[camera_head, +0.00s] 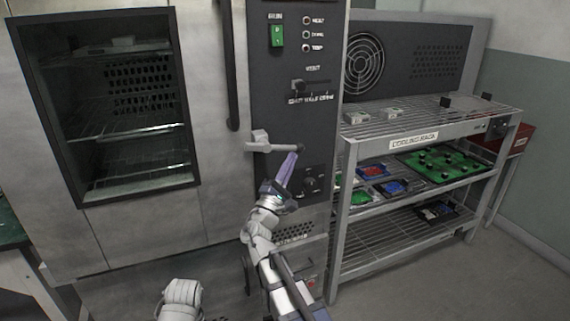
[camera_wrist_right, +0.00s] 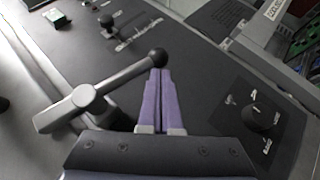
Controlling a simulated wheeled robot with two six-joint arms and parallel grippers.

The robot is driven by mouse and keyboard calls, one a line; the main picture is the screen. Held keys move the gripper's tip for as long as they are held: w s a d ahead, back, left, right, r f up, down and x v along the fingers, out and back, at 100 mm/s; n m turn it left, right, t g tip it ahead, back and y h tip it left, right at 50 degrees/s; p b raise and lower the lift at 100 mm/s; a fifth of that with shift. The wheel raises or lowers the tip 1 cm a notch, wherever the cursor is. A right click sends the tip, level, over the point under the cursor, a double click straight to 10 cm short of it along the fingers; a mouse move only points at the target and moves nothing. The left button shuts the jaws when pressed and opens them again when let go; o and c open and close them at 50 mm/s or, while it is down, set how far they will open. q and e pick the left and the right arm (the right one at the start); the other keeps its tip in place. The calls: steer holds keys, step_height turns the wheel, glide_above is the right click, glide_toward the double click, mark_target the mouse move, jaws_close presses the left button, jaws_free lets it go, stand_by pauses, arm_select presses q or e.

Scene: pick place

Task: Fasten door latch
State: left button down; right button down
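The door latch (camera_head: 272,146) is a grey lever with a dark ball at its right end. It lies roughly level across the seam between the oven door (camera_head: 215,120) and the dark control panel (camera_head: 300,125). The door looks closed. In the right wrist view the latch lever (camera_wrist_right: 110,88) runs from its pivot block up to the ball (camera_wrist_right: 157,57). My right gripper (camera_head: 294,155) has its purple fingers together, with tips at the ball; contact is unclear. The fingers also show in the right wrist view (camera_wrist_right: 157,75), with nothing seen between them. My left gripper is out of view.
A vertical dark door handle (camera_head: 230,70) is above the latch. Panel knobs (camera_head: 310,183) sit below right of the latch, and a slider (camera_head: 298,86) sits above. A cooling rack (camera_head: 430,125) with trays stands close on the right. The floor at lower right is clear.

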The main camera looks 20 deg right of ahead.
steer(key=shift+d+r+p, duration=0.5)
steer(key=shift+r, duration=0.15)
stand_by(0.5)
steer(key=s+f+b, duration=0.5)
steer(key=f+b, duration=0.3)
steer(key=shift+s, duration=0.3)
steer(key=shift+d+f, duration=0.1)
